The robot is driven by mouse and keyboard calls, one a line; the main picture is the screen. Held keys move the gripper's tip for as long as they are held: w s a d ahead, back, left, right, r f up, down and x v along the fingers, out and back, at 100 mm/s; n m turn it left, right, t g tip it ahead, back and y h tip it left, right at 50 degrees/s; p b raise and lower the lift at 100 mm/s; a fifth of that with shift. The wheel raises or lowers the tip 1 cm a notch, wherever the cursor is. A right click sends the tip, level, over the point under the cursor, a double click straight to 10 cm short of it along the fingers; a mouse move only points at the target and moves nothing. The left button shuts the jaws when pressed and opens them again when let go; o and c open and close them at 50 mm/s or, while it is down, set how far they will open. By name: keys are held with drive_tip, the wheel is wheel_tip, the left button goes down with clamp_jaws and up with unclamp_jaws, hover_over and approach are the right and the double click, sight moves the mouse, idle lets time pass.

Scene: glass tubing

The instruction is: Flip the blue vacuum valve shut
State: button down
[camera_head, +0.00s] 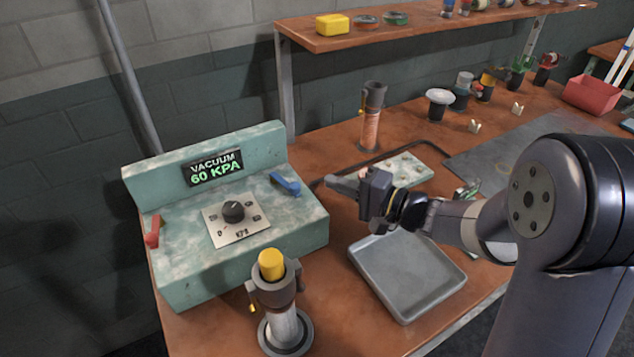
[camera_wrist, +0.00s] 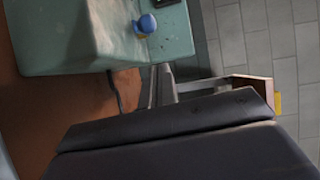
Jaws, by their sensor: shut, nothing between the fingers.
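The blue vacuum valve (camera_head: 286,183) is a small lever on the right part of the teal console (camera_head: 300,222). In the head view its handle slants from upper left to lower right. In the wrist view the valve (camera_wrist: 147,23) shows as a round blue end near the top, on the console (camera_wrist: 90,50). My gripper (camera_head: 332,184) is shut and empty, just right of the valve and pointing toward it, with a gap between them. Its fingers (camera_wrist: 162,80) also show in the wrist view. The display (camera_head: 215,168) reads "VACUUM 60 KPA".
A red lever (camera_head: 152,232) and black dial (camera_head: 233,211) are on the console. A yellow-topped cylinder (camera_head: 272,265) stands in front. A grey tray (camera_head: 405,275) lies below my wrist. Another cylinder (camera_head: 370,125) stands behind. A shelf (camera_head: 400,35) runs along the wall.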

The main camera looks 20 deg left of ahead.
sight(297, 189)
drive_tip(key=shift+s+a+f+p, duration=0.15)
drive_tip(key=shift+s+a, duration=0.25)
drive_tip(key=shift+a, duration=0.25)
drive_tip(key=shift+s+a+r+p, duration=0.15)
drive_tip(key=shift+s+a, duration=0.2)
drive_tip(key=shift+a, duration=0.25)
drive_tip(key=shift+s+a+f+p, duration=0.15)
drive_tip(key=shift+s+a, duration=0.25)
drive_tip(key=shift+a, duration=0.25)
drive_tip(key=shift+s+a+f+m+t+b, duration=0.15)
drive_tip(key=shift+s+f+m+t+b, duration=0.2)
drive_tip(key=shift+b, duration=0.9)
drive_tip(key=shift+s+r+m+t+b, duration=0.1)
drive_tip(key=shift+s+m+t+b, duration=0.35)
drive_tip(key=shift+b, duration=0.6)
drive_tip(key=shift+s+a+b, duration=0.2)
drive_tip(key=shift+b, duration=0.65)
drive_tip(key=shift+s+r+b, duration=0.2)
drive_tip(key=shift+r+b, duration=0.05)
drive_tip(key=shift+b, duration=0.1)
